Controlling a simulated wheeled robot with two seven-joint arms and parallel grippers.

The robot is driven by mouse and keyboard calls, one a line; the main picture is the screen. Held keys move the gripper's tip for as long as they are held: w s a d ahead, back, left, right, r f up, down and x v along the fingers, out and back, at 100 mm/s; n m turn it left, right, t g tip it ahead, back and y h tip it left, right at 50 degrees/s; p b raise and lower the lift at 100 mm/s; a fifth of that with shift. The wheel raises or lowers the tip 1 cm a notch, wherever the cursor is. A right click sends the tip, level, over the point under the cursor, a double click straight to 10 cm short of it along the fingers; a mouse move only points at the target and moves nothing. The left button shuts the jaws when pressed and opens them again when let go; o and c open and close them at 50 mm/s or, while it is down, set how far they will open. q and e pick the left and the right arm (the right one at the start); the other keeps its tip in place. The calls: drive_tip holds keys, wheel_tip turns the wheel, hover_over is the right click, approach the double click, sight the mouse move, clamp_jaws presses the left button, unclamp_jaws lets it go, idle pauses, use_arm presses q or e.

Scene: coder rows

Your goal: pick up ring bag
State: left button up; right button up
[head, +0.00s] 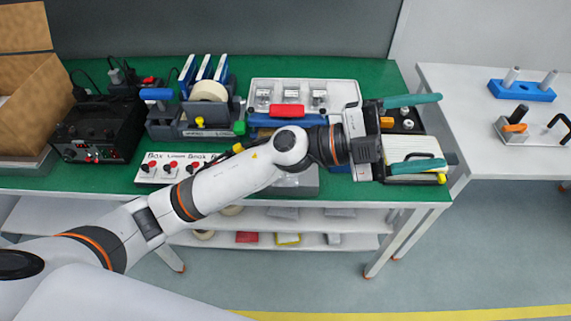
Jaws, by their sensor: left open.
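My left gripper (440,130) reaches in over the right end of the green table (225,68). Its two teal fingers are wide apart, with nothing held between them. Under and between them are a dark tray with small round parts and a pale stack of sheets or a pad. A white tray (340,88) behind my arm holds three small clear or silvery packets, one of them at its left (263,97). I cannot tell for sure which thing is the ring bag. My right gripper is out of view.
A black power unit (100,130), a tape dispenser (209,91) and a labelled switch panel (150,172) stand left. An open cardboard box (45,95) is at far left. A white table (485,140) at right bears a blue holder (522,90). My arm crosses the table front.

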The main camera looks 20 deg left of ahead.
use_arm(q)
wheel_tip(320, 180, down, 11)
drive_tip(key=a+m+g+y, duration=0.2)
drive_tip(key=m+g+y, duration=0.45)
drive_tip(key=y, duration=0.35)
drive_tip(key=w+a+n+t+y, duration=0.1)
drive_tip(key=w+a+y, duration=0.25)
drive_tip(key=a, duration=0.25)
drive_tip(key=w+a+f+n+t+y, duration=0.1)
drive_tip(key=w+a+y, duration=0.1)
drive_tip(key=a+y, duration=0.35)
drive_tip(key=w+a+n+t+y, duration=0.1)
drive_tip(key=w+a+y, duration=0.15)
drive_tip(key=a, duration=0.55)
drive_tip(key=f, duration=0.6)
drive_tip(key=shift+w+a+p, duration=0.25)
drive_tip(key=shift+w+p, duration=0.1)
drive_tip(key=shift+a+f+p, duration=0.15)
drive_tip(key=shift+f+p, duration=0.1)
drive_tip(key=shift+f, duration=1.3)
drive_tip(key=shift+a+f+p, duration=0.15)
drive_tip(key=shift+f+p, duration=0.1)
drive_tip(key=shift+f, duration=1.3)
drive_tip(key=shift+c, duration=0.3)
